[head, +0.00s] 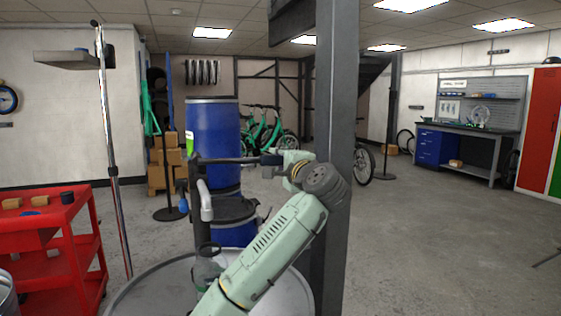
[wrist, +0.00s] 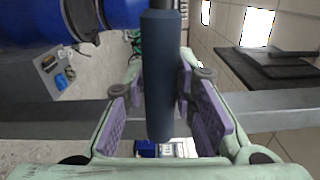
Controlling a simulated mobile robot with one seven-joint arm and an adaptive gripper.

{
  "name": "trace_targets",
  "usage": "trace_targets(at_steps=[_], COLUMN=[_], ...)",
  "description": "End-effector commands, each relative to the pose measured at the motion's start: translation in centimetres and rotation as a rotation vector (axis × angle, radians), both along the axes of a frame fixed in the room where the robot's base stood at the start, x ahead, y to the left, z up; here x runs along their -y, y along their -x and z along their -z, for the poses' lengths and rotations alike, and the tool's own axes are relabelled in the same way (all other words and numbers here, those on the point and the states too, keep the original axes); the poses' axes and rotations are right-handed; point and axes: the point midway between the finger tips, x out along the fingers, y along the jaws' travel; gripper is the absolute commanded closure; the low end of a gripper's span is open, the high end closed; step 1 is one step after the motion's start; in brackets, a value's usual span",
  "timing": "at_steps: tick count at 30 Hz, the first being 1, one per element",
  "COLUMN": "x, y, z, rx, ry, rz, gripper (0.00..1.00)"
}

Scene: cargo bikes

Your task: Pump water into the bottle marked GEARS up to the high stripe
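A hand pump with a long dark lever (head: 230,160) stands over a drum. Its curved grey spout (head: 206,205) points down. A clear bottle (head: 207,270) with a dark rim stands below the spout. My arm hides part of it, and I cannot read a name, a stripe or a water level on it. My gripper (head: 284,160) is at the right end of the lever. In the wrist view the dark blue-grey lever grip (wrist: 160,80) lies between the purple finger pads of my gripper (wrist: 161,88), which appear shut on it.
A large blue barrel (head: 213,135) stands behind the pump. A grey post (head: 335,110) rises close behind my arm. A red trolley (head: 55,245) is at the left. A workbench (head: 460,140) is far right. The floor at the right is mostly clear.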

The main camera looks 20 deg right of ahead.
Motion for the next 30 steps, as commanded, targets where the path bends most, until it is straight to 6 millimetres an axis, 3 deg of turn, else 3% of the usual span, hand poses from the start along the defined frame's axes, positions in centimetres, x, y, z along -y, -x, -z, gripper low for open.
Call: trace_targets(at_steps=[10,30], x=[-0.01,0.03], y=[-0.02,-0.04], z=[0.03,-0.55], rx=[-0.001,0.000], ry=[0.000,0.025], rz=[0.000,0.000], gripper=[1.00,1.00])
